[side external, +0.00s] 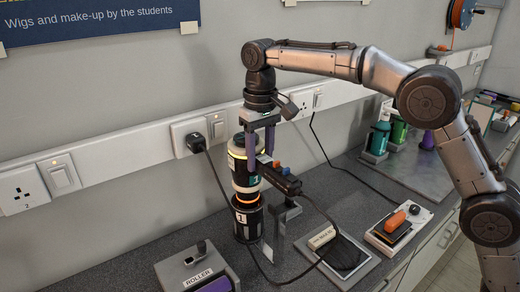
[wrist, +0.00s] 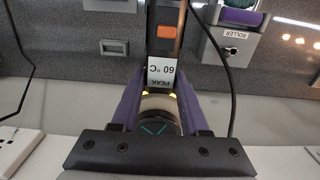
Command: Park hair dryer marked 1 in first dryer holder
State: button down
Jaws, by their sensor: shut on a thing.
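The hair dryer (side external: 246,172) has a cream and black barrel, a teal mark 1 and a black handle (side external: 282,180) with orange and blue switches pointing right. It stands upright, nose down. My gripper (side external: 262,150) is above, its purple fingers shut on the barrel. The wrist view shows the fingers on both sides of the cream barrel (wrist: 158,103), with a "60 °C PEAK" label on the handle side. The first dryer holder (side external: 248,222), a black cup labelled 1, is directly under the dryer. An orange ring shows at its mouth; how deep the nose sits is hidden.
A cable runs from the wall plug (side external: 196,143) and loops by the holder. A grey bracket (side external: 284,220) stands right of the holder.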

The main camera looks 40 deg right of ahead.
jog(key=shift+f, duration=2.55)
jog(key=shift+c, duration=2.4)
grip_release()
jog(key=o, duration=0.5)
jog(key=shift+f, duration=0.2)
jog(key=shift+r, duration=0.2)
jog(key=shift+r, duration=3.85)
jog(key=shift+r, duration=0.15)
notch_tip(320, 180, up, 6)
jog(key=shift+f, duration=0.1)
jog(key=shift+r, duration=0.7)
